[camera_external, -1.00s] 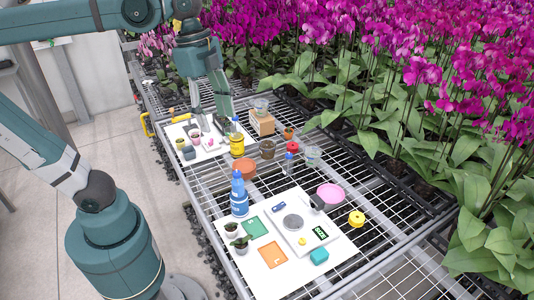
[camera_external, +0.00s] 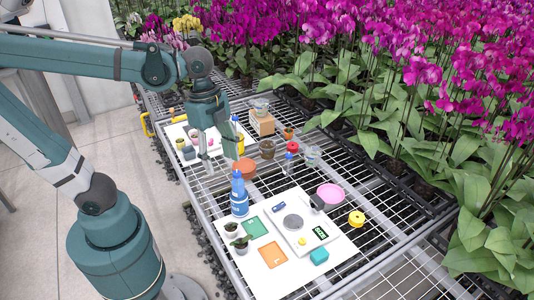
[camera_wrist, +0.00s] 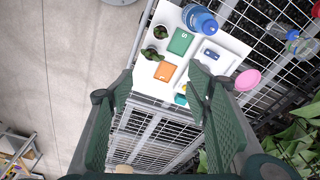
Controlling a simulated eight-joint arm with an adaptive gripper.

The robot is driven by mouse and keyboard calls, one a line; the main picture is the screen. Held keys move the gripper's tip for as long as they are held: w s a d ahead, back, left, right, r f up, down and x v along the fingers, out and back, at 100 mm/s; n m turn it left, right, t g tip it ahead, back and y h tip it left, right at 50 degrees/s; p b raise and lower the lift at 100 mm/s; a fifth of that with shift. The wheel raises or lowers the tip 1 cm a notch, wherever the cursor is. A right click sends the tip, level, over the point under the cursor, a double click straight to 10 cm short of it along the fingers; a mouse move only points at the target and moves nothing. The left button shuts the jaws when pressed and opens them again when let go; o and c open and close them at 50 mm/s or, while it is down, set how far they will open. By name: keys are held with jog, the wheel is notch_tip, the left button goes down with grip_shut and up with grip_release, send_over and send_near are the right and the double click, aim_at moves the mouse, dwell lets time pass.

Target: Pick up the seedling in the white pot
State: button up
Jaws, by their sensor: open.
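Two small seedlings in pots stand on the near white board. The front one (camera_external: 241,246) is in a pale, whitish pot; it also shows in the wrist view (camera_wrist: 150,54). The other seedling (camera_external: 231,229) stands just behind it, nearer the blue bottle, and shows in the wrist view too (camera_wrist: 160,32); its pot also looks pale. My gripper (camera_external: 220,158) is open and empty, up behind the blue bottle in the external view and apart from both pots. In the wrist view its spread fingers (camera_wrist: 160,78) frame the board's lower edge, with the pots beyond the tips.
The blue bottle (camera_external: 239,198) stands upright beside the pots. The near board (camera_external: 283,275) also holds a green square (camera_external: 255,227), an orange square (camera_external: 272,255), a scale (camera_external: 300,235) and a teal block (camera_external: 319,256). Orchids crowd the right; open floor lies left.

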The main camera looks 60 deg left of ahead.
send_over(231, 229)
jog(key=a, duration=0.1)
notch_tip(231, 229, down, 25)
jog(key=shift+s+f, duration=0.15)
dwell(0.4)
jog(key=shift+d+f+b, duration=0.2)
jog(key=shift+f+b, duration=0.25)
jog(key=shift+f, duration=0.8)
jog(key=shift+f, duration=0.1)
jog(key=shift+w+d+f+b, duration=0.15)
jog(key=shift+f+b, duration=0.45)
jog(key=shift+f, duration=0.65)
jog(key=shift+w+d+f+b, duration=0.1)
jog(key=shift+f+b, duration=0.45)
jog(key=shift+f, duration=0.7)
jog(key=c, duration=1)
